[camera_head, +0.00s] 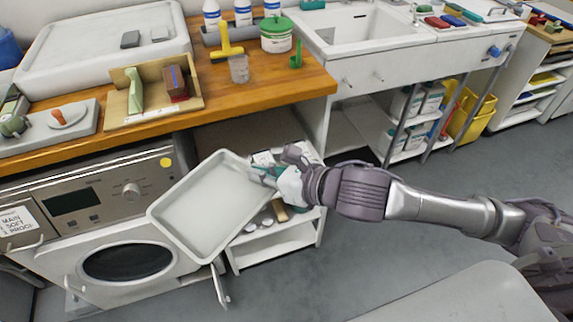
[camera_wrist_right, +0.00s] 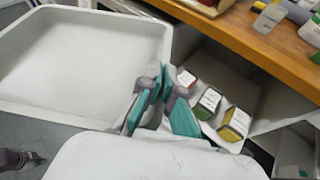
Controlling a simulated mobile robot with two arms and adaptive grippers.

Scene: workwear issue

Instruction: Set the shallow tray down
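The shallow tray (camera_head: 205,205) is pale grey, empty and rectangular with a raised rim. It is held in the air in front of the washing machine, tilted in the head view. My right gripper (camera_head: 268,172) is at the tray's right rim, and its teal-padded fingers are closed on that edge. In the right wrist view the tray (camera_wrist_right: 75,60) fills the upper left, and the fingers (camera_wrist_right: 158,95) meet at its near right corner. The tray hides part of the machine front and the shelf. My left gripper does not show.
The wooden counter (camera_head: 315,85) carries a large white tray (camera_head: 60,55), a wooden holder (camera_head: 190,103), a clear cup (camera_head: 239,69) and a green-lidded tub (camera_head: 276,35). Below it is an open shelf unit (camera_head: 275,245) with small boxes (camera_wrist_right: 235,122). A sink (camera_head: 350,25) lies right.

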